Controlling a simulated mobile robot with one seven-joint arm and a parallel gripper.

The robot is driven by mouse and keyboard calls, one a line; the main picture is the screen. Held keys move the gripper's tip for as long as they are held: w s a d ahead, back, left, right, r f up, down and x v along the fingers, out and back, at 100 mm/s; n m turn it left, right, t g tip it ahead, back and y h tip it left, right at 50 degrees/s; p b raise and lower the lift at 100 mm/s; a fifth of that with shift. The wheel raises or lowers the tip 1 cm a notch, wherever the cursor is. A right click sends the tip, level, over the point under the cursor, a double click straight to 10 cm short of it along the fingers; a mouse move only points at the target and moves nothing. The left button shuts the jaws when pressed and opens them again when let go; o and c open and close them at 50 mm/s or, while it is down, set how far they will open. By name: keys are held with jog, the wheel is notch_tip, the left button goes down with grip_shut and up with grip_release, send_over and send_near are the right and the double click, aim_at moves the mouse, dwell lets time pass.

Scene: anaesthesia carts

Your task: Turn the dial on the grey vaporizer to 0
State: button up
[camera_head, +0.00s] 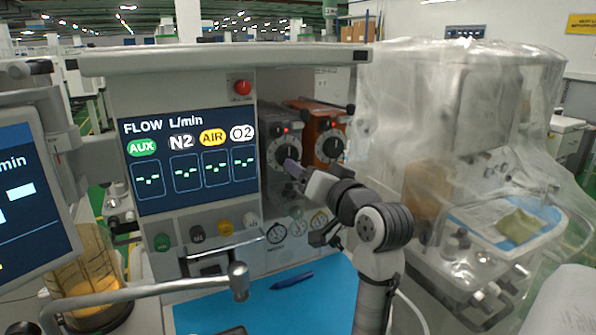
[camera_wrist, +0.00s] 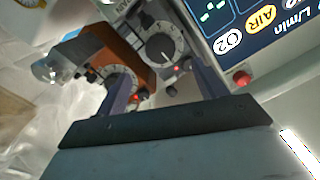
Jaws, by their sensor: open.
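The grey vaporizer (camera_head: 277,174) stands left of the orange vaporizer (camera_head: 326,124) in the cart's recess. Its dark round dial (camera_head: 284,143) faces out, with a red light above. My gripper (camera_head: 291,168) is in front of the grey vaporizer, near the lower part of the dial. In the wrist view, turned nearly upside down, my gripper (camera_wrist: 160,68) is open, its two fingers apart and empty. The grey vaporizer's dial (camera_wrist: 160,46) shows between and beyond the fingertips; contact cannot be told. The dial's numbers are too small to read.
The orange vaporizer's dial (camera_wrist: 115,80) lies close behind the left finger in the wrist view. The flow screen (camera_head: 190,155) is left of the vaporizers. A plastic-draped cart (camera_head: 455,110) stands right. A pen (camera_head: 292,281) lies on the blue work surface (camera_head: 325,300).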

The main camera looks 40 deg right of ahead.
jog(key=b+v, duration=0.1)
jog(key=v, duration=0.4)
dwell(0.6)
